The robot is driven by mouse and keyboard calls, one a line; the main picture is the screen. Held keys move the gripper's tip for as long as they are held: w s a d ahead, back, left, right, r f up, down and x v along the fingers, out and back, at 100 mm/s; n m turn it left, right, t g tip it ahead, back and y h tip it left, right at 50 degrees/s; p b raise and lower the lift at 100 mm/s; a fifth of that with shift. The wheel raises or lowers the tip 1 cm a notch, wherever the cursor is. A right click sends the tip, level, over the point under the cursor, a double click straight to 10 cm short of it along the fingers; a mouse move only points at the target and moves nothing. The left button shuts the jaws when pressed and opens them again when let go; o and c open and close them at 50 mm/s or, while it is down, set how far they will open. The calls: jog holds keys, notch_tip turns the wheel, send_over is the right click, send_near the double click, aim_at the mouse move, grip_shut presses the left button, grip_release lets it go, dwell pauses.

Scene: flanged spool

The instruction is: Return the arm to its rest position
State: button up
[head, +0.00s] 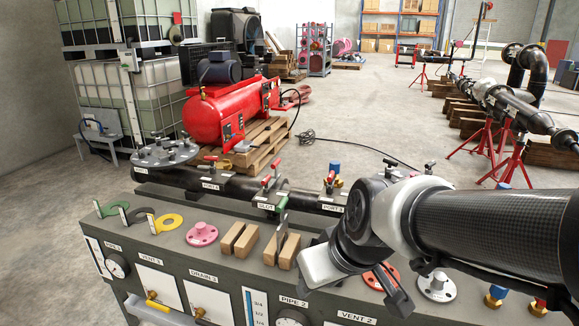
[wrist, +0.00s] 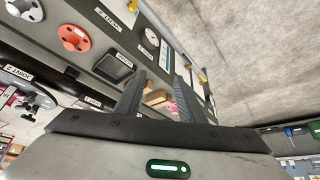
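My arm enters the head view from the right and reaches over the grey bench (head: 225,265). My gripper (wrist: 160,76) is open in the wrist view, its two dark fingers apart with nothing held between them. In the head view its pale body hangs over the bench front, beside the wooden blocks (head: 239,239). Wooden blocks also show beyond the fingers in the wrist view (wrist: 155,98). The black pipe (head: 230,190) with port and slot labels lies along the back of the bench.
A red compressor (head: 215,115) stands behind. Red stands (head: 497,140) carry piping at right. Open floor lies between.

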jog(key=s+d+r+m+h, duration=0.2)
jog(key=s+d+r+m, duration=0.35)
jog(key=s+d, duration=0.3)
notch_tip(320, 180, up, 23)
jog(key=p, duration=2.2)
jog(key=shift+w+d+n+p, duration=0.15)
jog(key=shift+w+n+p, duration=0.15)
jog(key=shift+n+p, duration=0.1)
